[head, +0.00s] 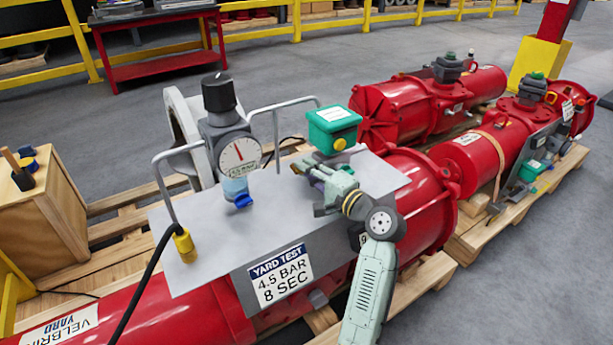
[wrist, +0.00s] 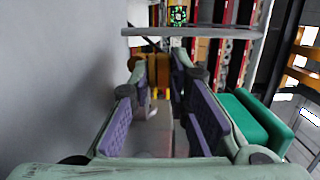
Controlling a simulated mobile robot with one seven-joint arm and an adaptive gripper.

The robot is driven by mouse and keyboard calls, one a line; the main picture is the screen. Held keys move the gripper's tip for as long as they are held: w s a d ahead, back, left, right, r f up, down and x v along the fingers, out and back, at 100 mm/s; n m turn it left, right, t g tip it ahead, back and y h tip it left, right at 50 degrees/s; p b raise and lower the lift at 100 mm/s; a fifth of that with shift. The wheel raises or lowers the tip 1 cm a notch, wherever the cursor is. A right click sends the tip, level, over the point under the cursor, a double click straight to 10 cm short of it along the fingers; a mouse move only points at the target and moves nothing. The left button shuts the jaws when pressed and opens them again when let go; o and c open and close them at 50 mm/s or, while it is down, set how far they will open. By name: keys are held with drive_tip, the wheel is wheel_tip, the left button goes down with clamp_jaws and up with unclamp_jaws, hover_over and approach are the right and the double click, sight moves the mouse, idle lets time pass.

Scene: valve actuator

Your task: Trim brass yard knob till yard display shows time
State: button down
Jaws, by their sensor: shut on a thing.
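My gripper (head: 318,180) reaches left over the grey mounting plate (head: 245,215), low beside a green box (head: 332,128) with a white label and a yellow fitting. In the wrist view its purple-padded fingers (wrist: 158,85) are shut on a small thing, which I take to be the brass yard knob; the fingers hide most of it. An orange-brown patch shows between the fingertips, but I cannot tell whether it is the knob or background. The green box also shows in the wrist view (wrist: 255,125), right of the fingers. I cannot make out a time on any display.
A pressure gauge (head: 238,153) under a black-topped regulator (head: 218,95) stands left of my gripper, between bent metal rails (head: 275,125). A sign (head: 281,276) reads "YARD TEST 4.5 BAR 8 SEC". Other red actuators (head: 430,105) lie behind. Open floor is at right.

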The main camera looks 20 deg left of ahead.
drive_tip(key=shift+r, duration=0.35)
drive_tip(key=c, duration=1.7)
unclamp_jaws()
drive_tip(key=shift+o, duration=0.3)
drive_tip(key=shift+f+g, duration=0.1)
drive_tip(key=shift+g, duration=0.2)
drive_tip(key=shift+d, duration=0.1)
drive_tip(key=v, duration=1.2)
drive_tip(key=shift+f, duration=0.2)
